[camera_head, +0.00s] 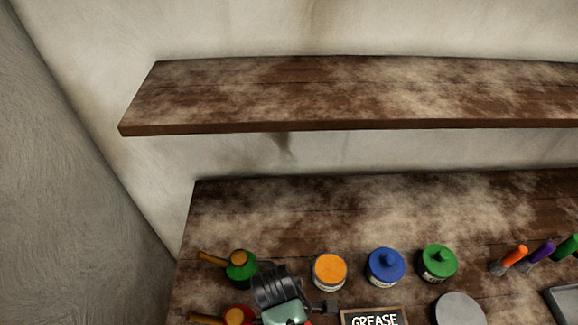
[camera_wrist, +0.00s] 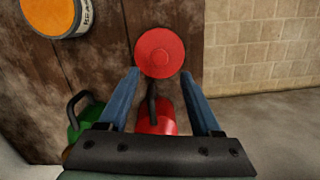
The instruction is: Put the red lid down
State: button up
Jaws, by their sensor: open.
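I cannot tell whether the fingers touch the lid. A red can (camera_wrist: 155,118) with a dark spout or handle shows between the fingers, below the lid. In the head view my wrist covers this part of the table, and I cannot make out the lid there.
An orange-topped jar (camera_head: 329,271), a blue-lidded jar (camera_head: 386,266) and a green-lidded jar (camera_head: 437,262) stand in a row. A green can (camera_head: 241,267) stands at the left. A GREASE sign (camera_head: 374,318) lies at the front. A bare shelf (camera_head: 340,95) hangs above.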

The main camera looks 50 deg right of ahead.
jog(key=w+r+m+t+h, duration=0.25)
jog(key=w+r+t, duration=0.55)
jog(key=w+r, duration=1.25)
jog(key=w+a+r+t+h, duration=0.1)
jog(key=w+a+r+t, duration=0.15)
jog(key=r, duration=0.55)
jog(key=w+a+r+t, duration=0.15)
jog(key=r+t, duration=0.25)
jog(key=r, duration=0.4)
jog(key=s+a+r+m+t+y, duration=0.1)
jog(key=a+r+t, duration=0.3)
jog(key=r, duration=0.7)
jog(key=a+r+m+t+y, duration=0.1)
jog(key=a+r+t, duration=0.3)
jog(key=r, duration=0.8)
jog(key=s+a+r+t+y, duration=0.1)
jog(key=s+a+r+t, duration=0.1)
jog(key=s+r, duration=0.3)
jog(key=s+a+r+m+t, duration=0.1)
jog(key=s+a+r+t, duration=0.2)
jog(key=r, duration=0.4)
jog(key=shift+s+r+t+y, duration=0.4)
jog(key=shift+s+t, duration=0.15)
jog(key=shift+s, duration=0.3)
jog(key=shift+a, duration=0.1)
